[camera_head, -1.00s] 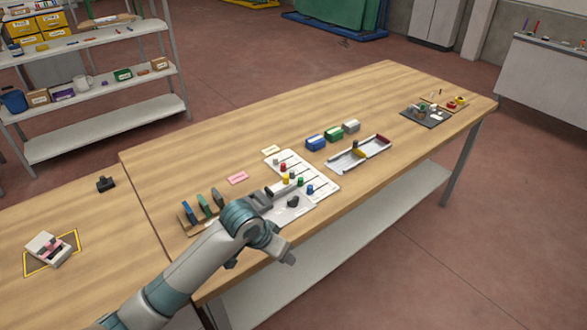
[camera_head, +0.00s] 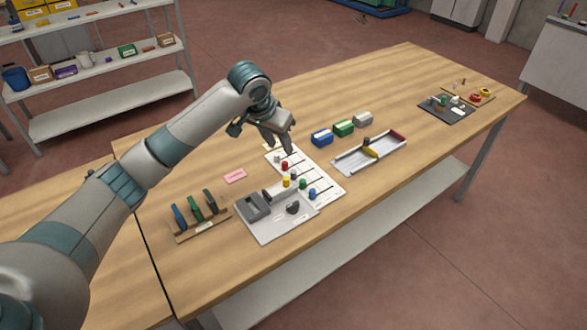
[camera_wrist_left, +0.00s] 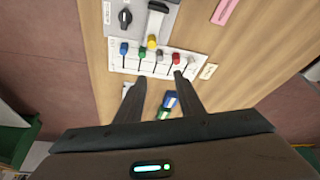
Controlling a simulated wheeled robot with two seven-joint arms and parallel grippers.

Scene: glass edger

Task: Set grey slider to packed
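The white slider panel (camera_head: 327,188) lies on the table, with dark slots and coloured knobs. My left gripper (camera_head: 281,150) is above that end of the panel, apart from the knob as far as I can tell. In the left wrist view its fingers (camera_wrist_left: 156,80) are spread and empty. Slot markings are unreadable. My right gripper is out of view.
A grey unit (camera_head: 270,215) with a black dial adjoins the panel. A rack of upright pieces (camera_head: 203,222) stands left. Blue (camera_head: 322,137), green and grey boxes stand behind, with a white tray (camera_head: 350,160) to the right. The table's far left is mostly clear.

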